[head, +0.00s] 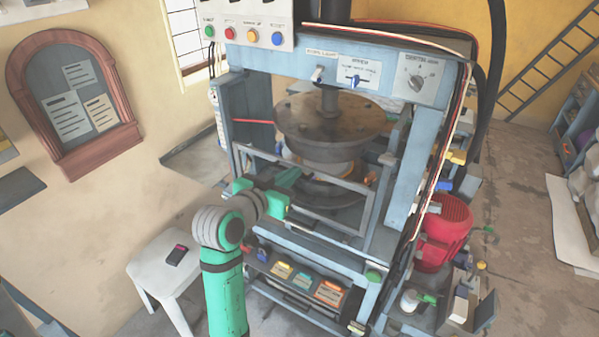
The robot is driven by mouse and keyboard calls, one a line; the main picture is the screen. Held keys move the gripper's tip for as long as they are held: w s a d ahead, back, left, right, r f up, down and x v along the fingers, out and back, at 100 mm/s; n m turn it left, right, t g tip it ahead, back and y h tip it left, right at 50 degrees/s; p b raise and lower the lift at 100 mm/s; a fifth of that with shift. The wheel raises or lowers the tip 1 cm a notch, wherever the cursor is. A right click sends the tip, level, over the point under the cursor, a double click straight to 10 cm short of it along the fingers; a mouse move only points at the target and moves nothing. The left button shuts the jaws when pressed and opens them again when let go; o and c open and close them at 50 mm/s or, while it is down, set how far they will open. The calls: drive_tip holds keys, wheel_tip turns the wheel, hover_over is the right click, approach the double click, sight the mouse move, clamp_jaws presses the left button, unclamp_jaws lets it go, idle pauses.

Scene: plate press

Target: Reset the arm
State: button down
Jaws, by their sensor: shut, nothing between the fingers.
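My arm reaches up from the bottom of the head view, green and grey, to the front of the plate press (402,190). My gripper (290,179) is at the press's left front, by the guard frame (335,197), shut with nothing in it. I cannot tell whether it touches the frame. Behind the frame, a round upper plate (330,125) hangs on a shaft above a lower plate (325,190). The lower plate is partly hidden by the frame bars.
A white stool (155,262) with a dark phone-like object (177,255) stands to the left. A red motor (446,228) is at the press's right side. A control box (245,22) with coloured buttons is above. Clear floor (520,215) lies to the right.

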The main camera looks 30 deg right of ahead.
drive_tip(key=s+a+f+n+t+y, duration=0.25)
drive_tip(key=s+a+f+n, duration=0.2)
drive_tip(key=f, duration=0.35)
drive_tip(key=s+a+f+n+t+y, duration=0.2)
drive_tip(key=s+a+f+n+y, duration=0.25)
drive_tip(key=f, duration=0.45)
drive_tip(key=s+a+f+n+t+y, duration=0.1)
drive_tip(key=s+a+f+n+t, duration=0.15)
drive_tip(key=s+a+f, duration=0.45)
drive_tip(key=s+a+f+n+y, duration=0.2)
drive_tip(key=s+a+f+y, duration=0.3)
drive_tip(key=s, duration=0.6)
drive_tip(key=s+a+r+m, duration=0.1)
drive_tip(key=s+a, duration=0.1)
drive_tip(key=s, duration=0.5)
drive_tip(key=s+a+r+m, duration=0.1)
drive_tip(key=s+a, duration=0.2)
drive_tip(key=s, duration=0.5)
drive_tip(key=shift+r, duration=0.35)
drive_tip(key=shift+a, duration=0.1)
